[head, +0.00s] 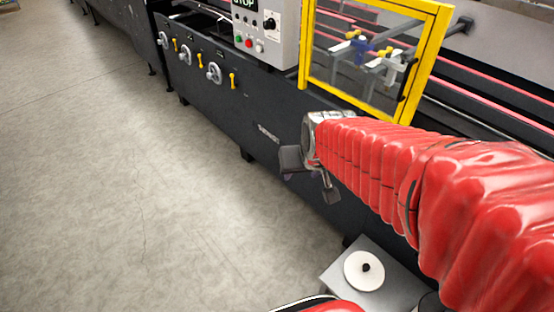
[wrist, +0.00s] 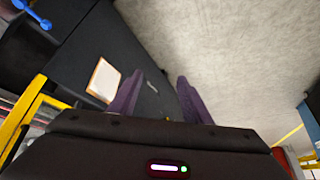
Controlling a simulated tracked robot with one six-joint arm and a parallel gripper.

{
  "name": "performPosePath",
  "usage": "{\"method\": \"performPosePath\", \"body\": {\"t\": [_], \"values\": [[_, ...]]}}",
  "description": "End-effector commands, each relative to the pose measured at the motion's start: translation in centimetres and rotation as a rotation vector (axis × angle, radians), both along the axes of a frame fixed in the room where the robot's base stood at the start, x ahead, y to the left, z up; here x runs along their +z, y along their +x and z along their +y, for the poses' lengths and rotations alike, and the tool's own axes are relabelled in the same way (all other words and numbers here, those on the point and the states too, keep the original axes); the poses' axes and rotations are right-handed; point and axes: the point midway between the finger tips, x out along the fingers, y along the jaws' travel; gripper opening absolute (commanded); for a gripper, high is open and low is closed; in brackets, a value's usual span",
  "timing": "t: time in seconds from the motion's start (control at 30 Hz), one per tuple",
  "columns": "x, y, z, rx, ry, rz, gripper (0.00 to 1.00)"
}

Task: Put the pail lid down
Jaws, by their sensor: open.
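A round white lid with a black knob (head: 364,270), which looks like the pail lid, lies flat on a grey stand (head: 337,278) at the bottom right of the head view. My gripper (head: 310,177) is open and empty, up and to the left of the lid in the picture, in front of the machine's dark side. In the wrist view its two fingers (wrist: 158,95) are spread with nothing between them. The lid does not show in the wrist view. I see no pail that I can be sure of.
The long dark folder gluer (head: 235,115) runs along the right, with handwheels, a control box (head: 265,32) and a yellow-framed guard (head: 305,45). Bare concrete floor (head: 110,180) lies open to the left. A pale, orange-edged panel (wrist: 103,80) shows in the wrist view.

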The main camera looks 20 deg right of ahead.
Motion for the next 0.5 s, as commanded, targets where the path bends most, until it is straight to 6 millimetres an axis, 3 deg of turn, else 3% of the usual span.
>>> {"method": "performPosePath", "body": {"t": [0.2,0.5], "values": [[3.3,-3.8,2.9,0.074,-0.008,0.000,0.44],[6.2,-9.6,5.8,0.167,-0.022,0.010,0.44]]}}
